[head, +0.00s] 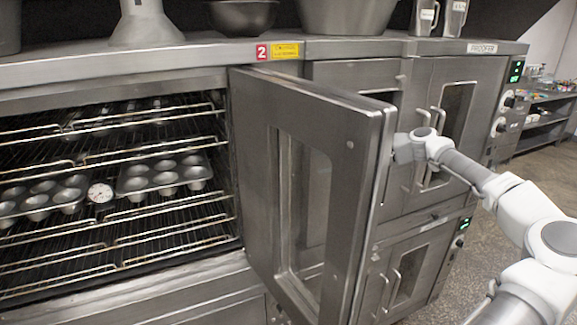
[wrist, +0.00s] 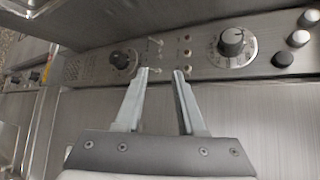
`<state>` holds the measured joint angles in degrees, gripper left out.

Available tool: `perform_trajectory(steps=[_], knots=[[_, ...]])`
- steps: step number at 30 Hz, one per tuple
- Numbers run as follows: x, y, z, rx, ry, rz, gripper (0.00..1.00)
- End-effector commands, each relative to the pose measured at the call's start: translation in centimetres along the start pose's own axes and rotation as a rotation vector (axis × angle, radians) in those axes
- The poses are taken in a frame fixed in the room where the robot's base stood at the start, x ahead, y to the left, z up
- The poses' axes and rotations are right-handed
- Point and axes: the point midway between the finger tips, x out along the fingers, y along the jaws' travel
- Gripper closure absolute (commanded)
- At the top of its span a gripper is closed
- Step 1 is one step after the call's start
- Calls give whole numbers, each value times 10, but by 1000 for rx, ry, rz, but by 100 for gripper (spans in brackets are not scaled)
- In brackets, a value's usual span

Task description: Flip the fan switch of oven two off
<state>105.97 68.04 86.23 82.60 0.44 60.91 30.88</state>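The open oven (head: 110,290) stands at the left, with a red "2" sign (head: 262,52) above it. Its door (head: 318,190) is swung open. In the wrist view a steel control panel (wrist: 285,38) carries a column of small toggle switches (wrist: 155,42) beside a column of small round fittings (wrist: 187,38). Their labels are too small to read, so I cannot tell which is the fan switch. My gripper (wrist: 161,72) is open, its fingertips apart at the lowest toggle, with no clear grip on it. In the head view my gripper is hidden behind the door.
Dark knobs (wrist: 125,60) and (wrist: 232,42) flank the toggles, and several round buttons (wrist: 283,59) sit at the right. Muffin tins (head: 165,175) and a dial thermometer (head: 100,192) rest on the oven racks. A proofer (head: 450,100) stands beyond the door.

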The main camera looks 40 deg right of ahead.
Motion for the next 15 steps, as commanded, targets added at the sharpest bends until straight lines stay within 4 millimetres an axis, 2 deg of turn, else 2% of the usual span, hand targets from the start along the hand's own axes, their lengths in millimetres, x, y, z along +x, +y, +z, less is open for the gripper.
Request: perform_trajectory(steps=[1,9,15], knots=[[12,-2,1,0,-6,1,61],[69,-2,1,1,-3,0,61],[98,-1,1,1,-2,0,61]])
